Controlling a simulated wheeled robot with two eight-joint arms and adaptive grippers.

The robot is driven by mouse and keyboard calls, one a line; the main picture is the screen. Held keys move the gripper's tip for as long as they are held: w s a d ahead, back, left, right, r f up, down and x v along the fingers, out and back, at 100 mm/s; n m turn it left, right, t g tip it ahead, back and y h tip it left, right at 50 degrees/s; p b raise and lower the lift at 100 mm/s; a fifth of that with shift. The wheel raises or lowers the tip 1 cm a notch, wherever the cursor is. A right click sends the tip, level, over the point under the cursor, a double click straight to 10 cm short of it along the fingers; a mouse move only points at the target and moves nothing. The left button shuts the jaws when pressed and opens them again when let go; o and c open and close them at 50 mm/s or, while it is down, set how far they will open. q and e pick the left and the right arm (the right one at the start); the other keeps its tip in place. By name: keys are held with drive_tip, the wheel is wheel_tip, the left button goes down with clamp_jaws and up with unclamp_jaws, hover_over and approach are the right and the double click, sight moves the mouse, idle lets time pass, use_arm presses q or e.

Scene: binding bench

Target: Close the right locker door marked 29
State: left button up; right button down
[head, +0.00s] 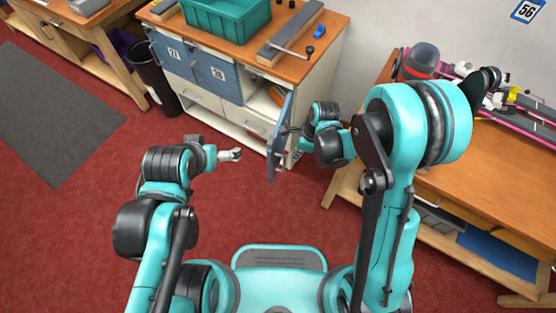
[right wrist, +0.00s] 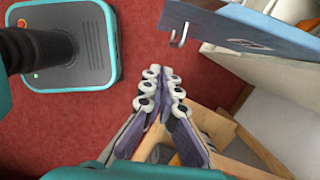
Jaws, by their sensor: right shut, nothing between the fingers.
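The blue right locker door (head: 279,140) stands swung open from the low cabinet, seen nearly edge-on. Its number is not readable. In the right wrist view the door (right wrist: 255,30) is at the upper right, with a metal hook-shaped handle (right wrist: 180,36). My right gripper (head: 295,152) is beside the door, on its right side in the head view; contact is unclear there. In the right wrist view its fingers (right wrist: 161,90) are together and empty, apart from the door and handle. My left gripper (head: 238,154) is left of the door, over the floor; its finger gap is unclear.
The cabinet (head: 205,100) has two shut blue doors left of the open compartment. A green bin (head: 215,22) and tools lie on its top. A wooden bench (head: 480,180) with skis stands at the right. Red floor (head: 90,210) is free in front.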

drive_tip(key=w+a+f+b, duration=0.1)
drive_tip(key=a+f+b, duration=0.4)
drive_tip(key=f, duration=0.5)
drive_tip(key=shift+w+a, duration=0.3)
drive_tip(key=shift+a, duration=0.35)
